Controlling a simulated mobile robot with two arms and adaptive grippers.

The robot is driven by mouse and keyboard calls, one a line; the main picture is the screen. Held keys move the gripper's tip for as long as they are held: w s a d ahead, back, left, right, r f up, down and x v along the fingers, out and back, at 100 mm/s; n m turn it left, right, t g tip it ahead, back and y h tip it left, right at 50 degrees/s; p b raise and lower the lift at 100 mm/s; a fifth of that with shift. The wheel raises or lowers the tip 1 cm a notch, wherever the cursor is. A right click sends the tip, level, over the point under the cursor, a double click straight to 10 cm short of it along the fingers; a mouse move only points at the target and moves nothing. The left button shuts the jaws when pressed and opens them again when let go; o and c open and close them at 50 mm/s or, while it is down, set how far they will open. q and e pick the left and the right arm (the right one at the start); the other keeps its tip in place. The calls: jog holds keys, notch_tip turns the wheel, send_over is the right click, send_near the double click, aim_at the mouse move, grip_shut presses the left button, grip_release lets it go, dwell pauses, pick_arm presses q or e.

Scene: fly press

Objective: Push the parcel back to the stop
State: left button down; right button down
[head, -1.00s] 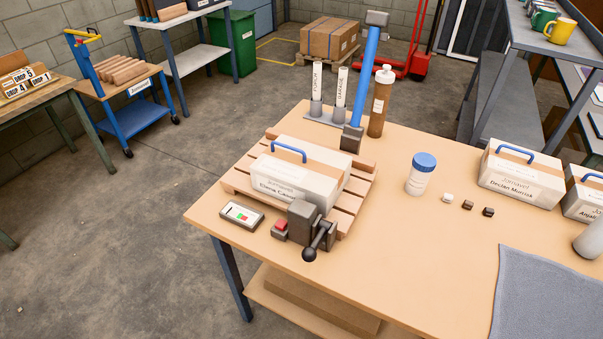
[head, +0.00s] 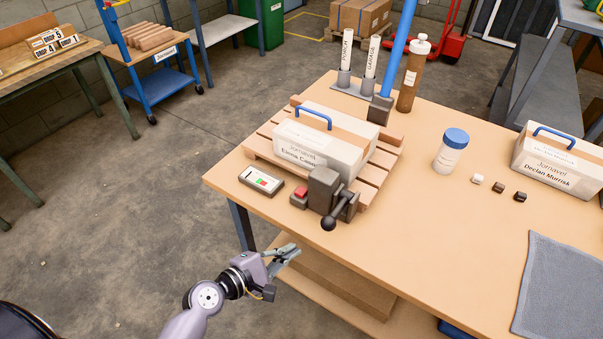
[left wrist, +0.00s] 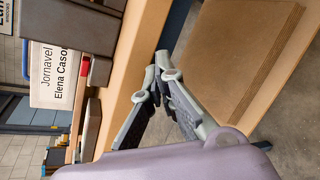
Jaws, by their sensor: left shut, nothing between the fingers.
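The parcel (head: 318,145) is a pale box with a blue handle, a tan band and a label reading Jornavel and Elena. It lies on a slatted wooden pallet (head: 262,157) on the bench. A stop is not clearly identifiable; a wooden strip runs along the pallet's back edge. In the left wrist view the parcel's labelled face (left wrist: 55,78) shows at the left. My left gripper (head: 294,252) is shut and empty, below and in front of the bench's near edge, apart from the parcel. Its fingers also show in the left wrist view (left wrist: 163,62). My right gripper is out of view.
A dark clamp-like device (head: 325,190) with a ball lever and red button stands before the parcel, beside a small display (head: 261,180). A blue-lidded jar (head: 451,152), another parcel (head: 558,162) and a grey mat (head: 570,285) occupy the right. Labelled tubes stand behind.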

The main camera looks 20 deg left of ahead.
pick_arm(q)
notch_tip(320, 180, up, 8)
jog(key=r+n+t+h, duration=0.1)
jog(key=n+t, duration=0.1)
jog(key=n, duration=0.1)
jog(key=n+t+y, duration=0.3)
jog(key=n, duration=0.7)
send_near(308, 164)
jog(key=p+x, duration=0.2)
jog(key=x, duration=0.4)
jog(key=shift+w+r, duration=0.1)
jog(key=shift+w, duration=0.05)
jog(key=shift+w+d, duration=0.1)
jog(key=shift+w, duration=0.35)
jog(key=shift+x, duration=1.3)
jog(key=shift+s, duration=0.15)
